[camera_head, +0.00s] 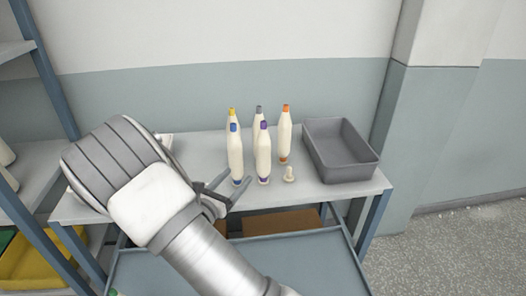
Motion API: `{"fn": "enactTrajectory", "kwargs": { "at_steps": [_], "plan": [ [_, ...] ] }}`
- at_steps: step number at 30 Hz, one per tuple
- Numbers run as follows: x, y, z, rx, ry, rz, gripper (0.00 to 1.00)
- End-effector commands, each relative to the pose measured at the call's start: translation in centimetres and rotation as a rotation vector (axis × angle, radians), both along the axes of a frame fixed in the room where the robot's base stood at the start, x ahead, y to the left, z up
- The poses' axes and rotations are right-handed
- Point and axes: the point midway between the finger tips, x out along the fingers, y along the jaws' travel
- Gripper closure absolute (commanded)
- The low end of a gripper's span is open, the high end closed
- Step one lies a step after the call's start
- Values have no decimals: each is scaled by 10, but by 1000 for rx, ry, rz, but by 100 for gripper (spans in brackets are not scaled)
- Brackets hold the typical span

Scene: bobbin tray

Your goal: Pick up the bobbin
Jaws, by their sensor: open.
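Several tall cream bobbins stand upright in a group on the grey table. They have a yellow tip (231,111), a grey tip (259,110), an orange tip (285,132), a blue tip (235,152) and a purple tip (263,150). The blue-tipped and purple-tipped ones stand in front and partly cover the yellow-tipped and grey-tipped ones. My gripper (238,181) is open, its dark fingers pointing right at the foot of the blue-tipped bobbin. I cannot tell whether the fingers are around that bobbin or in front of it. I see nothing held.
A small cream peg-like piece (289,175) stands right of the bobbins. A grey open tray (350,173) sits at the table's right end. The table (325,193) is bare near its front right edge. A blue-framed shelf (52,85) stands at the left.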

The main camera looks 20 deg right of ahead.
Motion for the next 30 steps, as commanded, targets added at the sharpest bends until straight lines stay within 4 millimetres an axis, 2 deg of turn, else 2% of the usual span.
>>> {"fn": "enactTrajectory", "kwargs": {
  "at_steps": [3,12,21,30],
  "plan": [
    [17,-22,1,-1,-1,-7,26],
    [58,-68,1,3,-2,-7,26],
    [75,-86,2,3,-2,-6,26],
    [100,-118,5,3,-2,-6,26]
  ]
}}
